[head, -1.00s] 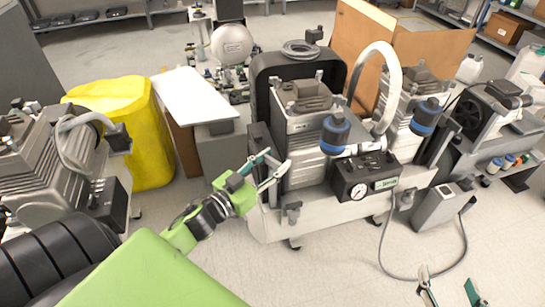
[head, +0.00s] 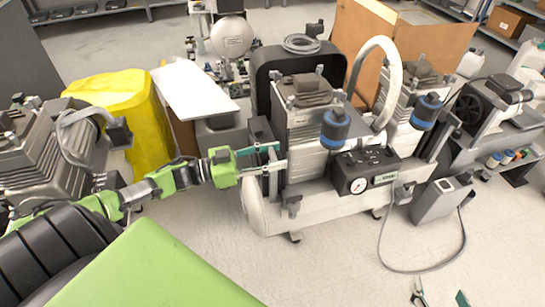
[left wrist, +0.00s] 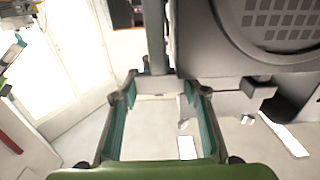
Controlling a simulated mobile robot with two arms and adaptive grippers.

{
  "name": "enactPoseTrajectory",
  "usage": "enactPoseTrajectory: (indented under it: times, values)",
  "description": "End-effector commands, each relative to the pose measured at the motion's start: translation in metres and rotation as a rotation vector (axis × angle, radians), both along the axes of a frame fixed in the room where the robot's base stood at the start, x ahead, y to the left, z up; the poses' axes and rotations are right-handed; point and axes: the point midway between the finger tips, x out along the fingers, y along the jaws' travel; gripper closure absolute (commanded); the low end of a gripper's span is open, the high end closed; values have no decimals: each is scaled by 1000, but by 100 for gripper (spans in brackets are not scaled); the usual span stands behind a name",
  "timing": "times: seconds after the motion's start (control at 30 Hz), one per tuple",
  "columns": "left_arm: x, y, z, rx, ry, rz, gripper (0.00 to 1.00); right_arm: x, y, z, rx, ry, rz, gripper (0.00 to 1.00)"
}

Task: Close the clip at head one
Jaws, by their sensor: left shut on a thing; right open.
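The compressor has two finned heads on a white tank (head: 320,205). The left finned head (head: 305,128) is beside my left gripper (head: 264,161). That gripper reaches in from the left, fingers pointing right, at the head's lower left side. In the left wrist view its fingers (left wrist: 160,88) stand apart around a dark upright part (left wrist: 156,50). It is shut on a small part there, apparently the clip; the clip's shape and whether it is closed are too small to tell. My right gripper (head: 440,298) is open at the bottom edge, partly cut off, away from the compressor.
A black gauge box (head: 364,170) sits on the front of the tank, with blue-banded filters (head: 335,127) above it. A yellow-covered bin (head: 125,110) and a white board (head: 192,90) stand behind my left arm. A grey box (head: 440,200) with a cable is at the right.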

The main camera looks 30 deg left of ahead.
Motion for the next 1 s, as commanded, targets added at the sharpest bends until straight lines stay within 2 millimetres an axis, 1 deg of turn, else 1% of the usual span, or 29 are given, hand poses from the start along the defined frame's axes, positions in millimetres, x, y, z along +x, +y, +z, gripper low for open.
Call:
enactPoseTrajectory:
  times: [0.17,0.5,0.53,0.6,1.0]
  values:
    - [1,1,1,1,-2,-16,81,4,2,5,7,-29,2,43]
    - [1,0,1,0,-1,-18,81,5,2,6,7,-31,2,43]
    - [1,0,1,0,-1,-18,57,5,2,6,7,-31,2,43]
    - [1,0,1,0,-1,-19,42,5,2,5,7,-31,2,43]
    - [-2,2,-1,1,2,-20,42,5,2,6,8,-33,3,43]
